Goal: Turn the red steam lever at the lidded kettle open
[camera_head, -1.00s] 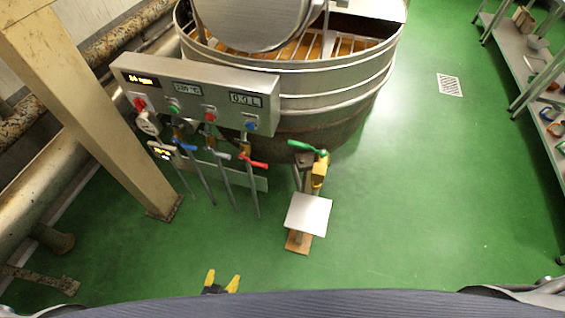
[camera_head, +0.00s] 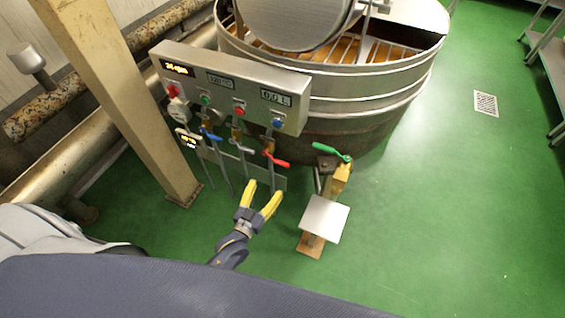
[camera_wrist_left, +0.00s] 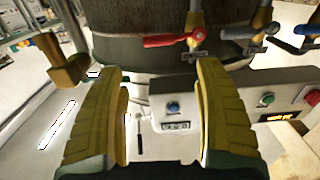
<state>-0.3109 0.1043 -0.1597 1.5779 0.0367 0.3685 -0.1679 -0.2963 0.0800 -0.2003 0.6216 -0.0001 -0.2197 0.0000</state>
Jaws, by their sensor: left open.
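The red steam lever (camera_head: 275,159) sits on a brass valve below the right part of the control box, in front of the lidded kettle (camera_head: 345,110). It also shows in the left wrist view (camera_wrist_left: 172,40), upper middle, beyond the fingertips. My left gripper (camera_head: 263,190) has yellow fingers spread apart, with nothing between them. In the head view it is just below the red lever, and a gap shows between them. In the left wrist view the open fingers (camera_wrist_left: 162,72) frame the kettle's lower side. My right gripper is not in view.
A blue lever (camera_head: 211,135) and a grey-white lever (camera_head: 240,146) hang left of the red one. The control box (camera_head: 235,85) is above. A green-handled valve (camera_head: 333,153) and a square plate (camera_head: 325,218) stand to the right. A beige post (camera_head: 120,95) rises left.

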